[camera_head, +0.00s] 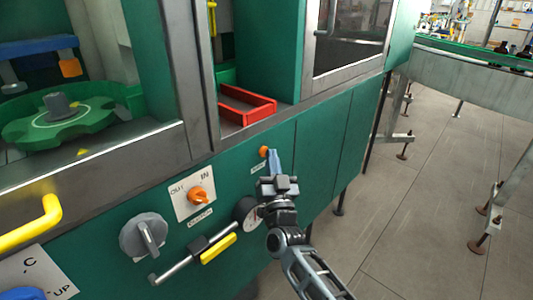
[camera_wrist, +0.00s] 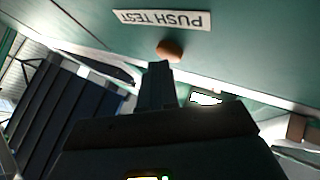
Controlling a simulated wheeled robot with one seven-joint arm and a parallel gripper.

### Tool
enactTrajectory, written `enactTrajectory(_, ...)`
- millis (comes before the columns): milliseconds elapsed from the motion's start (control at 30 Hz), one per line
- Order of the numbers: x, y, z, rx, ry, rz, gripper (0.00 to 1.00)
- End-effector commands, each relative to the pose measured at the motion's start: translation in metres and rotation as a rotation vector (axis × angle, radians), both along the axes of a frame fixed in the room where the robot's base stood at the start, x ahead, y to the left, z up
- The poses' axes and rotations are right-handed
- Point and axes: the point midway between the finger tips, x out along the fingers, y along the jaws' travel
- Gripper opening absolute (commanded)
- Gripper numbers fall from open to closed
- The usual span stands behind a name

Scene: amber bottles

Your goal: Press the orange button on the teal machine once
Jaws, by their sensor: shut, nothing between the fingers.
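The teal machine (camera_head: 312,150) fills the left and middle of the head view. A small round orange button (camera_head: 263,152) sits on its front panel, right of the gauge. In the wrist view the button (camera_wrist: 170,50) is just beyond my fingertips, below an upside-down "PUSH TEST" label (camera_wrist: 163,19). My gripper (camera_head: 273,154) is shut and empty, with its tips right beside the button. In the wrist view the shut fingers (camera_wrist: 159,68) point at the button and slightly overlap its lower edge. I cannot tell whether they touch it.
An orange IN/OUT knob (camera_head: 199,195), a grey rotary knob (camera_head: 144,236), a yellow-handled lever (camera_head: 218,248) and a partly hidden gauge (camera_head: 246,211) are on the panel to the left. A red tray (camera_head: 246,105) sits above. Open floor (camera_head: 430,215) lies right.

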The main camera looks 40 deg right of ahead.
Motion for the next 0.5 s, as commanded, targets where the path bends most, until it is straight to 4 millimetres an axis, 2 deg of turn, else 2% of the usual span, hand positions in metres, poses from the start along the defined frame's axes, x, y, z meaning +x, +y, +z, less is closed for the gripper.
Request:
enactTrajectory(333,-0.0010,-0.0001,0.0002,0.000,0.000,0.000,0.00)
enactTrajectory(500,-0.0078,-0.0001,0.0000,0.002,-0.001,0.000,0.00)
